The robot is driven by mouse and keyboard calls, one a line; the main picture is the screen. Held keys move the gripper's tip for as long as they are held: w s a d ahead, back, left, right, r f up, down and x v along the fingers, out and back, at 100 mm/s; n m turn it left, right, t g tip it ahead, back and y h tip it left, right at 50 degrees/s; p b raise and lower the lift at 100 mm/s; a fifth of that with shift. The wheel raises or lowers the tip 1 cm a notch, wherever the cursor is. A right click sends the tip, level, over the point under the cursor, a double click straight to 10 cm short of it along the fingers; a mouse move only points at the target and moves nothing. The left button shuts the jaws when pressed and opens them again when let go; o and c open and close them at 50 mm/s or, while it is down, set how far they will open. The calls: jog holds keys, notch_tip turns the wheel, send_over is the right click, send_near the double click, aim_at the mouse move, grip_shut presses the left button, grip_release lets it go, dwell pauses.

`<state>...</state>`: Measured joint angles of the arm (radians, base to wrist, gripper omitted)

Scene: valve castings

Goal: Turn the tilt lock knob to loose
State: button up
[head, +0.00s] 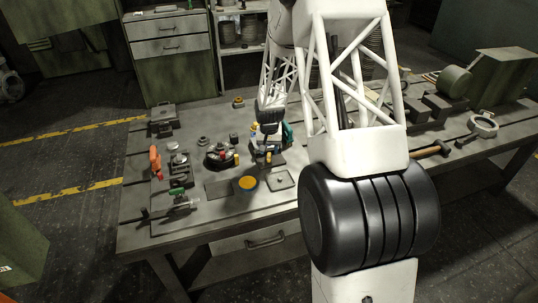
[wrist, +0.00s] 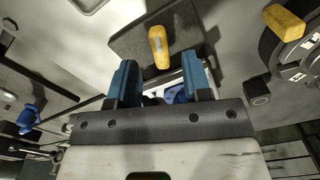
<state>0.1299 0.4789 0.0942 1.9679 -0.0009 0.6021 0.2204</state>
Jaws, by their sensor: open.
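A yellow lever-like knob (wrist: 158,47) stands on a dark grey block (wrist: 192,30) in the wrist view. It also shows as a small yellow knob (head: 269,158) in the head view. A second yellow knob (wrist: 286,22) sits on a round dark dial (wrist: 296,50) with white markings at the right of the wrist view. I cannot tell from any label which is the tilt lock knob. My gripper (wrist: 158,72) is open, its two blue fingers either side of the first knob's line, with the knob just beyond the tips. My gripper (head: 268,138) points down over the bench in the head view.
The grey bench (head: 150,225) holds several small fittings around the dial fixture. A yellow-topped disc (head: 248,183) and a flat square plate (head: 281,180) lie in front.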

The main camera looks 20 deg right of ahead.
aim_at(269, 155)
jog(key=shift+f, duration=1.5)
jog(key=shift+c, duration=0.2)
grip_shut()
